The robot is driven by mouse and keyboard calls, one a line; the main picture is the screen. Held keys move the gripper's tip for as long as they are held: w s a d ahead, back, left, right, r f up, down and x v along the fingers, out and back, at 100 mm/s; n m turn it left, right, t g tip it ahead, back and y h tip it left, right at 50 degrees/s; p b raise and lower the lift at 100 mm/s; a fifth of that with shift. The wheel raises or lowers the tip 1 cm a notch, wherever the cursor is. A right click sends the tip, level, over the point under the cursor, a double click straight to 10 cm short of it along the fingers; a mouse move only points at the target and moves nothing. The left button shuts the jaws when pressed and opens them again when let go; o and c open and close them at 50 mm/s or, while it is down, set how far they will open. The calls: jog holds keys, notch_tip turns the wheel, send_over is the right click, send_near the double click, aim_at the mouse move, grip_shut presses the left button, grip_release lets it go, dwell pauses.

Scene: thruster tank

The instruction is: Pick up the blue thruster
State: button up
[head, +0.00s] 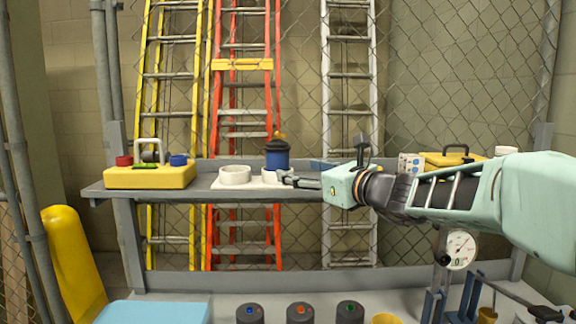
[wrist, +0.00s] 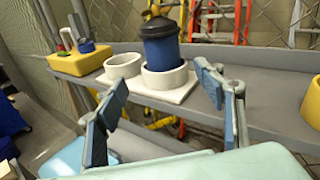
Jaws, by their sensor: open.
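The blue thruster (head: 277,157) is a dark blue cylinder with a black collar and a yellow-orange top. It stands upright in a white ring on a white base plate (wrist: 176,92) on the grey shelf. It also shows in the wrist view (wrist: 161,50), at top centre. An empty white ring (head: 235,175) is beside it on the left. My gripper (head: 288,180) reaches in from the right at about shelf height, close to the thruster's ring. In the wrist view my gripper (wrist: 162,86) has its fingers spread wide with nothing between them; the thruster is ahead, beyond the fingertips.
A yellow box (head: 150,177) with a handle and red and blue knobs stands at the shelf's left end. Another yellow case (head: 447,159) is behind my arm. Below are several dark canisters (head: 300,314) and a gauge (head: 460,250). A chain-link fence and ladders (head: 245,100) stand behind.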

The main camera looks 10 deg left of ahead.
aim_at(277, 157)
jog(key=shift+m+t, duration=0.3)
jog(key=shift+m, duration=0.4)
jog(key=p+x, duration=0.1)
jog(key=x, duration=0.6)
jog(key=r+p+x, duration=0.1)
jog(key=x, duration=0.3)
jog(key=shift+w+d+r+p, duration=0.1)
jog(key=shift+w+r+p, duration=0.05)
jog(key=shift+p, duration=0.2)
jog(key=shift+r, duration=0.1)
jog(key=c, duration=1.5)
